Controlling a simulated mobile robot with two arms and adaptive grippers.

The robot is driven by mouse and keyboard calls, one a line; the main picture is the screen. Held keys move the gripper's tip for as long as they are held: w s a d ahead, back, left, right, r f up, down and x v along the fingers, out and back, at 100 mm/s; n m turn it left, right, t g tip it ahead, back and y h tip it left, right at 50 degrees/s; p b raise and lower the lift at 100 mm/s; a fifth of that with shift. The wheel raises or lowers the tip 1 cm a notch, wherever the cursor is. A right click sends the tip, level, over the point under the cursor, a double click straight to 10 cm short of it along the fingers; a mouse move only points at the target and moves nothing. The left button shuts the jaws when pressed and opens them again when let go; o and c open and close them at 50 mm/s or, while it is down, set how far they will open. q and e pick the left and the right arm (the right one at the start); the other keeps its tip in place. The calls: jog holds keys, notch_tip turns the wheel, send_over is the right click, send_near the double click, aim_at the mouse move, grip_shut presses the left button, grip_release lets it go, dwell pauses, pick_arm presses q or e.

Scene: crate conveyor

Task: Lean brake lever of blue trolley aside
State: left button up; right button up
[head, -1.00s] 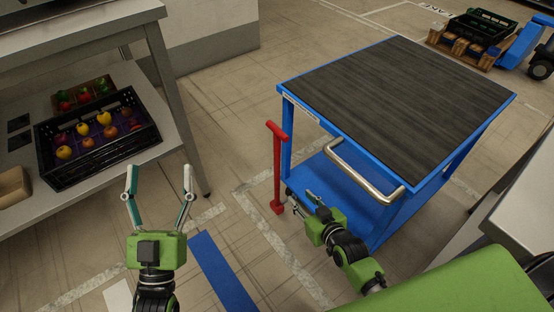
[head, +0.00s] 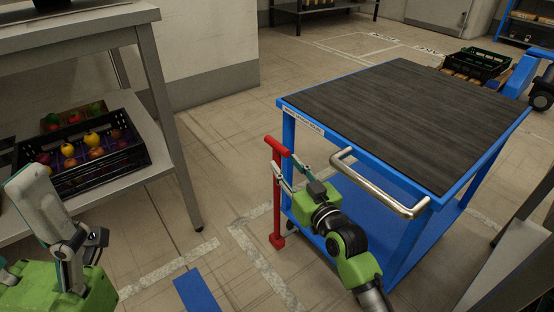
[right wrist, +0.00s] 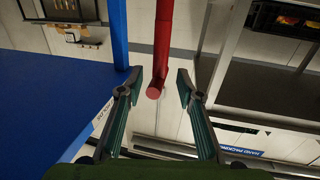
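The blue trolley (head: 300,112) has a dark top and a metal push handle (head: 380,187). Its red brake lever (head: 277,205) stands upright at the trolley's near left corner, with a short crossbar on top. My right gripper (head: 284,162) is at the upper part of the lever, just below the crossbar. In the right wrist view the red lever (right wrist: 163,45) lies between the two open fingers, with a gap on each side. My left gripper (head: 35,235) is at the lower left, far from the trolley, open and empty, partly cut off by the picture's edge.
A metal shelf table (head: 160,120) stands at the left, with a black crate (head: 120,172) of fruit and vegetables on its lower board. A grey surface (head: 510,260) is at the right edge. The floor between table and trolley is clear, with a blue strip (head: 196,292).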

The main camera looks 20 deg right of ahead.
aim_at(279, 157)
jog(key=w, duration=0.2)
jog(key=w+b, duration=0.1)
jog(key=w, duration=0.1)
jog(key=w+a+b, duration=0.1)
jog(key=w, duration=0.1)
jog(key=shift+w, duration=0.1)
grip_shut()
